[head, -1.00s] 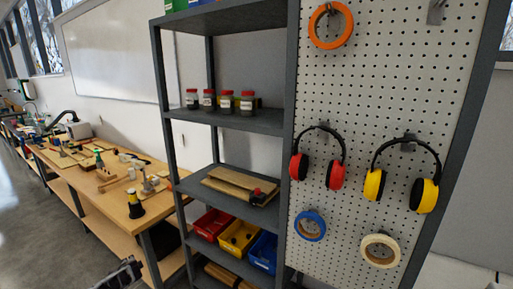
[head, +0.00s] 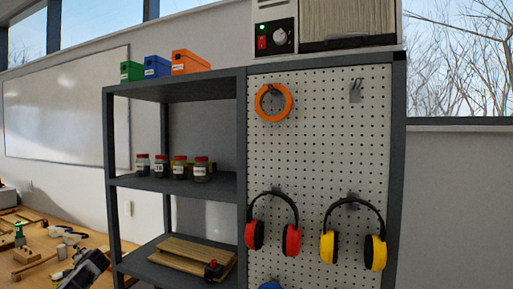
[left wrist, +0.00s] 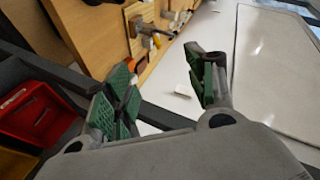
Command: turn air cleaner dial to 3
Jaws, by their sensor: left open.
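The air cleaner (head: 325,46) stands on top of the shelf unit, at the upper right of the head view, partly cut off by the top edge. Its dark control panel carries a pale round dial (head: 280,37), a red switch (head: 262,42) and a small green light. The dial's numbers are too small to read. My left gripper (head: 88,268) is low at the left of the head view, far below the dial. In the left wrist view it is open and empty, green pads apart (left wrist: 163,86). My right gripper is not in view.
Green, blue and orange boxes (head: 192,62) sit on the shelf top, left of the air cleaner. Jars (head: 180,168) stand on a shelf below. A pegboard (head: 315,150) holds tape and ear muffs. A cluttered workbench (head: 45,240) is at lower left.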

